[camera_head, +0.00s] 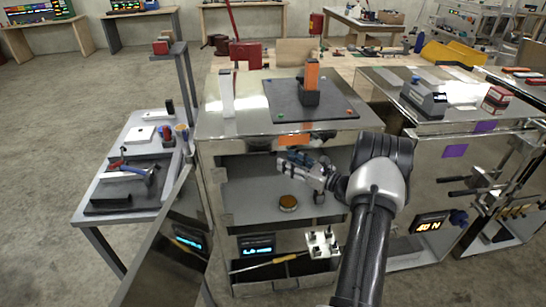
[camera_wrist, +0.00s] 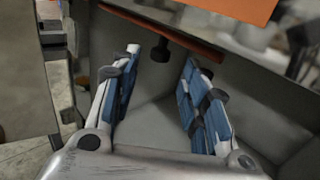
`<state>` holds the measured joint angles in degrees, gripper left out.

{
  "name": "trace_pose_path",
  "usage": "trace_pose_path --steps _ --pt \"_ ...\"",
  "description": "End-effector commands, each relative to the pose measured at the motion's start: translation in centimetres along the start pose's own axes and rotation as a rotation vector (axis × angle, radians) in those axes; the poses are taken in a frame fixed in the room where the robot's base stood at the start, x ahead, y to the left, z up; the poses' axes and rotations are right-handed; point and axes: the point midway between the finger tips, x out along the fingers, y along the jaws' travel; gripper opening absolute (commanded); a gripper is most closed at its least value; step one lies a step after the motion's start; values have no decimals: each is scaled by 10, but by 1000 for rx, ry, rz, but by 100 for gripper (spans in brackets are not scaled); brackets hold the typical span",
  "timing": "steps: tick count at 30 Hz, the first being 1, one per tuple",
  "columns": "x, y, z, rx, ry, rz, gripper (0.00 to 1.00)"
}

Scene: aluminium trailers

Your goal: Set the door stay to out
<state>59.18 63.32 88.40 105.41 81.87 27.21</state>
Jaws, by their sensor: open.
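My gripper (camera_head: 292,160) is open at the upper part of the cabinet's front opening. In the wrist view its two blue-padded fingers (camera_wrist: 160,62) stand apart with nothing held between them. A small black knob (camera_wrist: 160,49) hangs below a reddish-brown bar (camera_wrist: 165,30), beyond and between the fingertips, and looks untouched. The bar runs along the top of the opening. I cannot tell for sure whether this bar and knob are the door stay. The cabinet door (camera_head: 165,255) stands open at the left. In the head view my gripper and arm hide part of the opening.
The metal cabinet (camera_head: 235,125) has an orange label (camera_head: 294,140) on its top front edge. A round amber-topped object (camera_head: 288,202) sits on the inner shelf. A tool table (camera_head: 120,213) stands at the left, and another cabinet (camera_head: 440,150) at the right.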

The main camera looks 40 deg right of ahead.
Motion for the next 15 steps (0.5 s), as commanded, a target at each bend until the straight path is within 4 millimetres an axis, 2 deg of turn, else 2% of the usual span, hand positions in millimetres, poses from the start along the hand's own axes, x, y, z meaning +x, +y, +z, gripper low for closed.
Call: trace_pose_path --steps 1,6,10,15 --pt "13 2 -2 -2 -1 5 41" --pt "45 1 -1 -2 -1 3 41" --pt "62 1 -1 -2 0 3 41" --pt "72 0 0 0 0 0 41"
